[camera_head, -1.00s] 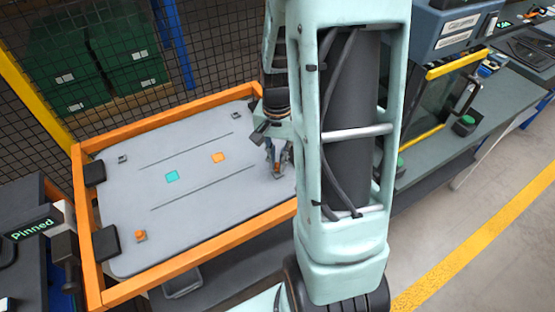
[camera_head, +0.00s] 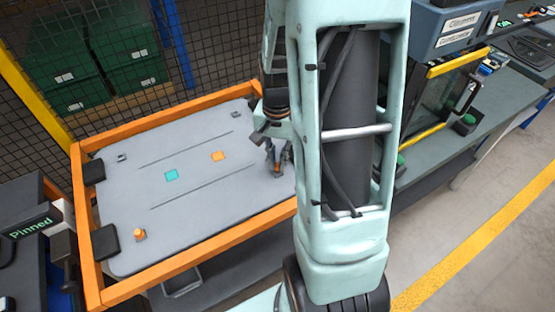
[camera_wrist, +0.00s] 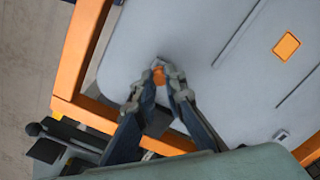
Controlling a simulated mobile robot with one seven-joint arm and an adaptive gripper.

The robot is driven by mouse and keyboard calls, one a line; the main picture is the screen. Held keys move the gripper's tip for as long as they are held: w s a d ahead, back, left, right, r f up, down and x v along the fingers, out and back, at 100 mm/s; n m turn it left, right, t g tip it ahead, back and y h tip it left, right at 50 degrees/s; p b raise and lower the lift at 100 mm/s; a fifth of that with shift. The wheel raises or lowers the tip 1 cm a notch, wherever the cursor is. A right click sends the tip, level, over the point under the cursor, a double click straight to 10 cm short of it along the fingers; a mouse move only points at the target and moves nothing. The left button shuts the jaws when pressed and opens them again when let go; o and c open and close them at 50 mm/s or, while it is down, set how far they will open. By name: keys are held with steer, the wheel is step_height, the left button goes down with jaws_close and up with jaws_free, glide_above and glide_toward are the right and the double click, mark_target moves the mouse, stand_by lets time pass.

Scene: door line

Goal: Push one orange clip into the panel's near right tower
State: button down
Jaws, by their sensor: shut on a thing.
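The grey panel (camera_head: 200,205) lies in an orange frame. My gripper (camera_head: 277,167) is low over the panel's near right corner. In the wrist view my gripper (camera_wrist: 160,78) is shut on an orange clip (camera_wrist: 158,75), which shows between the fingertips. The near right tower is hidden by the clip and fingers, so I cannot tell how deep the clip sits. Another orange clip (camera_head: 139,234) stands at the near left corner. Bare grey towers show at the far left (camera_head: 122,157) and far right (camera_head: 236,115); one also shows in the wrist view (camera_wrist: 281,135).
The orange frame (camera_head: 195,249) rises around the panel, close to my gripper. A teal square (camera_head: 172,175) and an orange square (camera_head: 218,156) lie flat on the panel. Black blocks (camera_head: 105,239) sit at its left edge. A mesh fence (camera_head: 110,60) stands behind.

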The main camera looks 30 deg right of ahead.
steer(key=shift+f+b, duration=0.7)
steer(key=shift+f, duration=0.2)
stand_by(0.5)
steer(key=c, duration=1.9)
jaws_free()
steer(key=shift+r, duration=0.1)
step_height(320, 180, up, 12)
